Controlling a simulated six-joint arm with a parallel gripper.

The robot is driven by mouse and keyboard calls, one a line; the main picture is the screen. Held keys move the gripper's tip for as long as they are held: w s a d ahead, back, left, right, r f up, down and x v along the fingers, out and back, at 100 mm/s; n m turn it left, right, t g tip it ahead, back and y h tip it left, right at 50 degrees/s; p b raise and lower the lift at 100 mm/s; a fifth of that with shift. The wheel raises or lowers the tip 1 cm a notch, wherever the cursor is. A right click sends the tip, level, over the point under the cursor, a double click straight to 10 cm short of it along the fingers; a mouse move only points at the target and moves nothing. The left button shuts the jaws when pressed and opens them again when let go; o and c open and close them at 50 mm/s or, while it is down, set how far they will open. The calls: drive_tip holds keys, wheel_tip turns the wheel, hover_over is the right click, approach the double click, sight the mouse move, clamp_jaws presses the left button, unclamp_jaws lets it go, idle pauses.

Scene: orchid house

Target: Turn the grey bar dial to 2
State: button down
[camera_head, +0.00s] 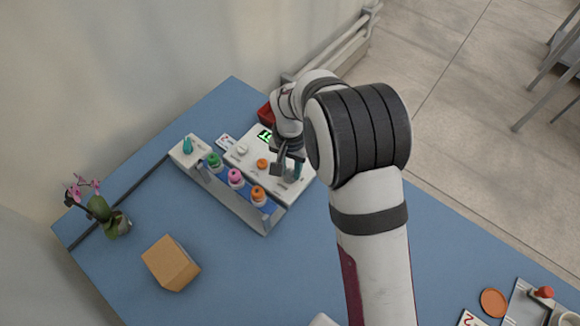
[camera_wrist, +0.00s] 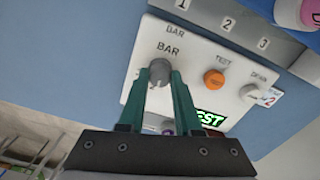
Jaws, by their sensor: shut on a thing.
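The grey bar dial (camera_wrist: 158,70) sits on the white control panel (camera_wrist: 195,58) beneath the printed word BAR in the wrist view. My gripper (camera_wrist: 164,77) has its green fingers on either side of the dial and is shut on it. Which mark the dial points to cannot be read. In the head view, my gripper (camera_head: 286,170) reaches down to the panel (camera_head: 253,147), and the dial is hidden behind it.
An orange TEST button (camera_wrist: 214,79) and a white DRAIN knob (camera_wrist: 249,92) are beside the dial. A numbered rack with bottles (camera_head: 220,192) adjoins the panel. An orchid (camera_head: 100,208) and a cardboard box (camera_head: 171,263) stand left on the blue table (camera_head: 235,285).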

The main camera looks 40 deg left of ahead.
sight(291, 173)
drive_tip(key=shift+m, duration=0.6)
drive_tip(key=c, duration=0.6)
unclamp_jaws()
drive_tip(key=shift+r, duration=0.1)
wheel_tip(291, 173, up, 16)
drive_tip(key=shift+d, duration=0.1)
